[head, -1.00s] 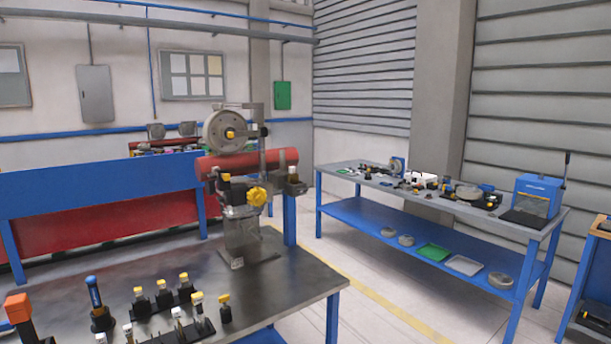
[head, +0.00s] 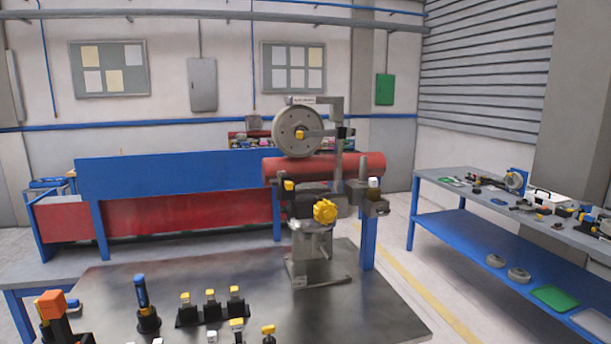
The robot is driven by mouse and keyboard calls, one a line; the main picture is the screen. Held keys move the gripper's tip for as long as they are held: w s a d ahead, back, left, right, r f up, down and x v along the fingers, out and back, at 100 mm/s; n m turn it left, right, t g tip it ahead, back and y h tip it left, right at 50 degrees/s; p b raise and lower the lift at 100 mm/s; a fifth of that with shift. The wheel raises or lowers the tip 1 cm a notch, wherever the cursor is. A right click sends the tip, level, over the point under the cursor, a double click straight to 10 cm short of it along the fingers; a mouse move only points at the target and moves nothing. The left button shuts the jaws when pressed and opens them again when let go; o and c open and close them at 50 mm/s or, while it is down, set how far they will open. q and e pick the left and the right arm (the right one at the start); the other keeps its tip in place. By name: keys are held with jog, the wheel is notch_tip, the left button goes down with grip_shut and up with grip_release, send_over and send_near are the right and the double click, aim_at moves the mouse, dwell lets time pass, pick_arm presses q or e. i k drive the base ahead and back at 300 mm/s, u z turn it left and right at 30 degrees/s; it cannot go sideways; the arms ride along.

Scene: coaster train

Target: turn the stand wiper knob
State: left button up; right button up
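The stand (head: 312,248) is a grey metal fixture on the dark tabletop, right of the picture's middle. A yellow lobed knob (head: 325,211) sticks out on its front side. Above it are a round grey wheel (head: 298,131) with a small yellow centre and a horizontal red cylinder (head: 279,169), which may be behind the stand. Which part is the wiper is too small to tell. Neither of my grippers shows in the head view.
The near table (head: 200,282) holds a blue-handled tool (head: 141,292), several black holders with yellow tops (head: 210,306), and an orange-topped item (head: 51,306). A blue bench (head: 455,238) stands at the right. Bare tabletop lies left of the stand.

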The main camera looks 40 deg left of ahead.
aim_at(274, 181)
jog(key=i, duration=0.8)
jog(key=u, duration=2.6)
